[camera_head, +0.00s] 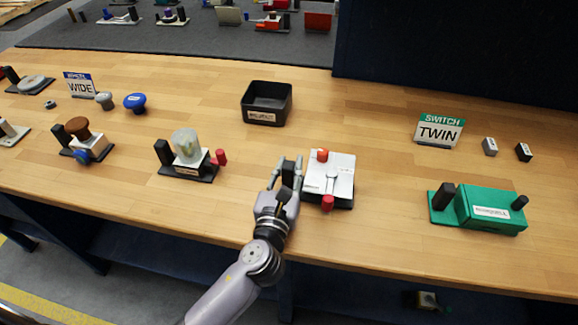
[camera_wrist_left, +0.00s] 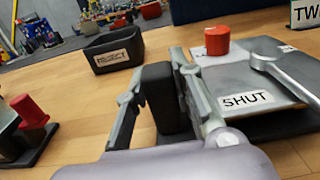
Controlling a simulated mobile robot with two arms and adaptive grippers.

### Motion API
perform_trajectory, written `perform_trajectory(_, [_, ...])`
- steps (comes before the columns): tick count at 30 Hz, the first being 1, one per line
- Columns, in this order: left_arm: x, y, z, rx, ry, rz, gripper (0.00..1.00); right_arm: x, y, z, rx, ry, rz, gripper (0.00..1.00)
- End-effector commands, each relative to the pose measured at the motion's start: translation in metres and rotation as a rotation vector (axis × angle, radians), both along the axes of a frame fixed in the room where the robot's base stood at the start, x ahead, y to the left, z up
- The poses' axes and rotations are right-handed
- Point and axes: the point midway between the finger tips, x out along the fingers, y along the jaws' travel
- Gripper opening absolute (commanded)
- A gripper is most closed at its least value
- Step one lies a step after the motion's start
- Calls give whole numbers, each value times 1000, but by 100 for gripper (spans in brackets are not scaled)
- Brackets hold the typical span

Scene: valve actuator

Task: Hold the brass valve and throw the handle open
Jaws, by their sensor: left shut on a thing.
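The valve unit (camera_head: 342,169) is a pale grey, flat-topped box on a dark base; its colour does not look brass. It also shows in the wrist view (camera_wrist_left: 225,82), with a "SHUT" label (camera_wrist_left: 246,100). A metal lever handle (camera_wrist_left: 285,70) lies across its top; in the head view its red-tipped end (camera_head: 327,202) points to the front edge. A red cylinder (camera_head: 322,155) stands at the back of the top. My left gripper (camera_head: 286,172) is shut on the black upright post (camera_wrist_left: 162,98) at the unit's left side. My right gripper is not in view.
A black open bin (camera_head: 267,103) stands behind. To the left is a fixture with a pale knob (camera_head: 187,146) and red side handle. To the right are a green box fixture (camera_head: 490,209) and a "SWITCH TWIN" sign (camera_head: 439,131). The wooden table is clear between them.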

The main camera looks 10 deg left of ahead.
Motion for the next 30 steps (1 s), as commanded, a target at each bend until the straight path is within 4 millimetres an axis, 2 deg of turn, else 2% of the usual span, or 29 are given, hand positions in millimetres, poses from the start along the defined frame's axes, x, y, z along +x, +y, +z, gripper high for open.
perform_trajectory(26, [0, 0, -6, 2, 3, 0, 0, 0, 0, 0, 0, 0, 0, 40])
perform_trajectory(30, [0, 0, -6, 2, 3, 0, 0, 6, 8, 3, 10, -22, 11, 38])
